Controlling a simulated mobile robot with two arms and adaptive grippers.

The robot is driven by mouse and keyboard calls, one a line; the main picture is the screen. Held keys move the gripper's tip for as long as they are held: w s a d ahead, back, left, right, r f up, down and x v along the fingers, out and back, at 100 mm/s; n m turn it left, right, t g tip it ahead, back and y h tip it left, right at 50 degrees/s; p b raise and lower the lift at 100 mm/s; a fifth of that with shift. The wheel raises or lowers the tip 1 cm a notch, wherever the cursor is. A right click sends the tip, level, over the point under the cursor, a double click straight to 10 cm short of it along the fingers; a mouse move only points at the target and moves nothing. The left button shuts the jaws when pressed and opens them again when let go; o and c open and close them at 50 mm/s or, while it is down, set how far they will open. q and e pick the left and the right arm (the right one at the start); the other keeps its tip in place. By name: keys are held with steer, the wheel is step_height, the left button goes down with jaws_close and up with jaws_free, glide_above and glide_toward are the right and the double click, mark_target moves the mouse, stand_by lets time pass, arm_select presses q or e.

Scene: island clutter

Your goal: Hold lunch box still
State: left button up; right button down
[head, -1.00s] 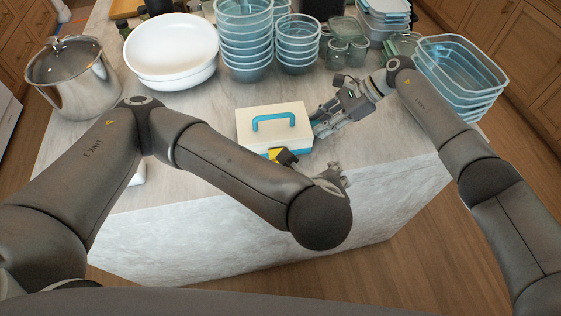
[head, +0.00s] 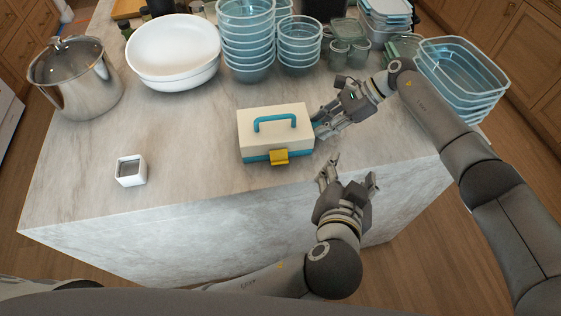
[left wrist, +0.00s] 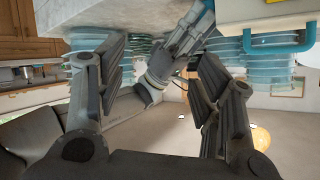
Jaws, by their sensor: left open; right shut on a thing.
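The lunch box (head: 275,132) has a cream lid, a blue handle, a blue base and a yellow latch (head: 279,157) on its near side. It sits upright near the front edge of the island, and a corner of it shows in the left wrist view (left wrist: 240,10). My right gripper (head: 318,128) is shut on the right side of the lunch box; its fingertips are partly hidden there. My left gripper (head: 350,172) is open and empty, in front of the island edge, to the lower right of the lunch box and apart from it.
A small white square container (head: 130,170) stands on the left of the island (head: 195,150). A steel pot (head: 78,80), white bowls (head: 172,48), stacked blue bowls (head: 247,38) and glass containers (head: 455,72) line the back.

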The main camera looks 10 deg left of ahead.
mark_target(279, 162)
arm_select(q)
steer(key=s+a+f+n+y, duration=0.3)
steer(key=a+f+n+y, duration=0.25)
steer(key=a+n, duration=0.45)
arm_select(e)
steer(key=shift+s+d+f, duration=0.1)
steer(key=shift+f, duration=0.15)
arm_select(q)
steer(key=shift+m+t+y, duration=0.3)
steer(key=shift+m+y, duration=0.05)
steer(key=shift+m, duration=0.25)
steer(key=x, duration=1.1)
steer(key=shift+w+a, duration=0.35)
steer(key=shift+a, duration=0.15)
steer(key=c, duration=1)
steer(key=shift+w+f+t, duration=0.1)
steer(key=shift+f+t, duration=0.1)
steer(key=shift+t, duration=0.4)
steer(key=o, duration=1)
